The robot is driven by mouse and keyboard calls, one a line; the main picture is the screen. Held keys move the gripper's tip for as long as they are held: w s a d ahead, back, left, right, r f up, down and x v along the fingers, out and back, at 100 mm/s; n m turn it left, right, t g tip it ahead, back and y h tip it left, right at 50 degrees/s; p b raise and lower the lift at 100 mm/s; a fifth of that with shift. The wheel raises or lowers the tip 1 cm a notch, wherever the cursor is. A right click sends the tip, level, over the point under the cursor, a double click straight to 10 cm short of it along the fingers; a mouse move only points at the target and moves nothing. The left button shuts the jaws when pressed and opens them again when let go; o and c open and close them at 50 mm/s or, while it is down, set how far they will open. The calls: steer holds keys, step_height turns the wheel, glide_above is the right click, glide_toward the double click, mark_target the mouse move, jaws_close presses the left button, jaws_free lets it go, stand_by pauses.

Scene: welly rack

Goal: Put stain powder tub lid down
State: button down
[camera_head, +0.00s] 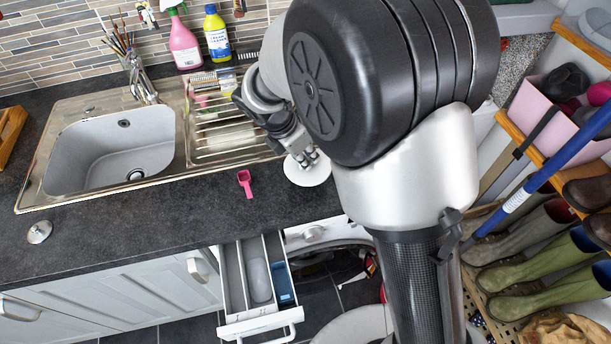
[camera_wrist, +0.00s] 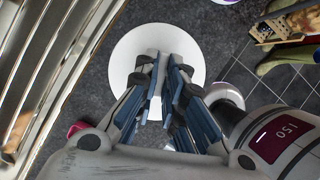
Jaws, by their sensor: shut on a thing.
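The stain powder tub lid is a flat white disc (camera_head: 307,175) over the dark worktop, right of the drainer and near the front edge. It also shows in the wrist view as a pale round plate (camera_wrist: 130,48) behind the fingers. My gripper (camera_head: 308,158) points down at the lid and is shut on it. In the wrist view my gripper (camera_wrist: 163,72) has its fingers close together over the middle of the lid. The fingers hide the gripped part. I cannot tell whether the lid touches the worktop. The tub is not clearly seen.
A pink scoop (camera_head: 245,183) lies left of the lid. The steel sink (camera_head: 70,198) and drainer lie further left, with a pink bottle (camera_head: 184,44) and a yellow bottle (camera_head: 217,36) behind. An open detergent drawer (camera_head: 235,322) juts out below. A boot rack stands right.

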mark_target(303, 170)
steer(key=shift+f+b, duration=1.15)
steer(key=shift+f, duration=2.05)
steer(key=shift+f, duration=0.15)
steer(key=c, duration=1.7)
jaws_free()
